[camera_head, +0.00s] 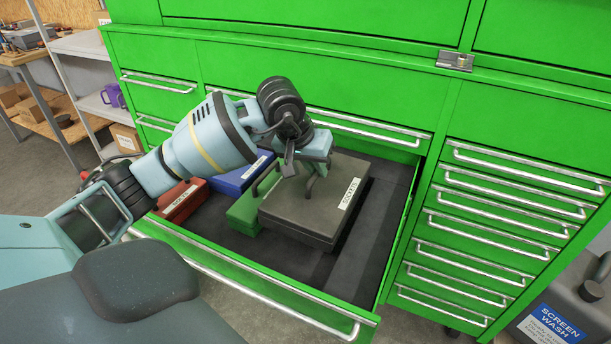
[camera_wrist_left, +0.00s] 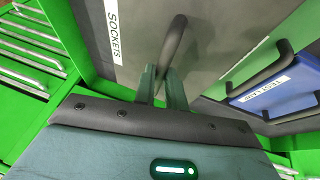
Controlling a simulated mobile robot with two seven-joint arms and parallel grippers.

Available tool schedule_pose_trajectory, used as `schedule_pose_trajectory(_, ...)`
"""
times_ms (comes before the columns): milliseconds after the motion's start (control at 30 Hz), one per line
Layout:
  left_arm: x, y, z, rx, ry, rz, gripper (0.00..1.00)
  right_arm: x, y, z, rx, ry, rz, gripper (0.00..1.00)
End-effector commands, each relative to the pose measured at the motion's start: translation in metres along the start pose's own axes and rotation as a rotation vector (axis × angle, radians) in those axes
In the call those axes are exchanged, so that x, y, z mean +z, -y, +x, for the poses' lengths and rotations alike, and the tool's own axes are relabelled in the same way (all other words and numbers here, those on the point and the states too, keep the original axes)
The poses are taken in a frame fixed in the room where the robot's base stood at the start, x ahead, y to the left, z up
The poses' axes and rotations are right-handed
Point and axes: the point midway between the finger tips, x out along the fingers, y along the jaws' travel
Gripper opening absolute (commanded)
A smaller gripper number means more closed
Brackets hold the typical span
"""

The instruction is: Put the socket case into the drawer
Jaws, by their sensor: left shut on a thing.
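The socket case (camera_head: 308,207) is a flat dark grey box with a white label, reading SOCKETS in the left wrist view (camera_wrist_left: 135,40). It lies roughly flat within the outline of the open green drawer (camera_head: 270,283), toward its right part. I cannot tell whether it rests on the dark drawer floor or hangs just above it. My left gripper (camera_head: 306,172) is over the case, its fingers (camera_wrist_left: 165,88) shut on the case's dark handle (camera_wrist_left: 174,42). My right gripper is not in view.
A red case (camera_head: 180,202), a blue case (camera_head: 240,176) and a green case (camera_head: 243,212) are in the drawer's left part; the socket case partly hides the green one. Bare floor (camera_head: 372,230) shows right of it. Shut drawers (camera_head: 500,215) stand at the right.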

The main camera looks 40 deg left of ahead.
Motion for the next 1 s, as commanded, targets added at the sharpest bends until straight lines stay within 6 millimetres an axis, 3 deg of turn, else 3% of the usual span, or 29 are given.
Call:
schedule_pose_trajectory(467, 0.007, 0.004, 0.019, 0.004, -0.006, 0.0, 0.0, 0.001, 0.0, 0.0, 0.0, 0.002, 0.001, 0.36)
schedule_pose_trajectory(733, 0.018, 0.01, 0.045, 0.003, -0.007, 0.0, 0.0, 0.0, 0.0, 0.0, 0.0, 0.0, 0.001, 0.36)
schedule_pose_trajectory(1000, 0.018, 0.01, 0.047, 0.004, -0.009, 0.0, 0.0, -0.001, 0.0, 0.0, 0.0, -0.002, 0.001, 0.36)
